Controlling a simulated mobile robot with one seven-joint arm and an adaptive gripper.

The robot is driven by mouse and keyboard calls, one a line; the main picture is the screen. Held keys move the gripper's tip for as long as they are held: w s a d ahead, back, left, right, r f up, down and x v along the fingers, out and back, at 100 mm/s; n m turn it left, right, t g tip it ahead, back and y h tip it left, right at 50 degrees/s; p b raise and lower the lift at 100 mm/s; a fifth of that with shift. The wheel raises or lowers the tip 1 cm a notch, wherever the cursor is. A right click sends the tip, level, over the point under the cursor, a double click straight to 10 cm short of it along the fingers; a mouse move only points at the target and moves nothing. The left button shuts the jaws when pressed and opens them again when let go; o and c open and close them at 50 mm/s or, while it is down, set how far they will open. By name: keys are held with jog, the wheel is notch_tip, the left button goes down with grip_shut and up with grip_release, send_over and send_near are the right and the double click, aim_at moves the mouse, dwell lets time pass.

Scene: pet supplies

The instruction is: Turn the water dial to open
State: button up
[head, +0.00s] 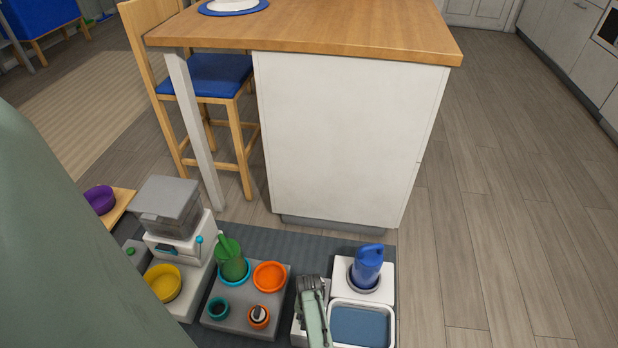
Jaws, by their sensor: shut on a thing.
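My gripper (312,284) reaches down at the bottom of the head view, over a small pale block just left of the water station. Its jaws are shut on what appears to be the water dial, which the gripper and my arm hide. The dial's angle cannot be read. The water station has a white stand (389,288) with a blue bottle (367,266) seated on top. In front of it lies a white-rimmed tray with a blue basin (361,326).
Left of my gripper, a grey block (240,322) carries an orange bowl (269,276), a green bottle (231,262) and teal and orange cups. A feeder (172,208) and a yellow bowl (163,282) stand further left. A white island (350,140) rises behind. Floor at right is clear.

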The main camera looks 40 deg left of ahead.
dwell(0.3)
jog(key=o, duration=1.2)
jog(key=shift+c, duration=0.2)
notch_tip(320, 180, up, 12)
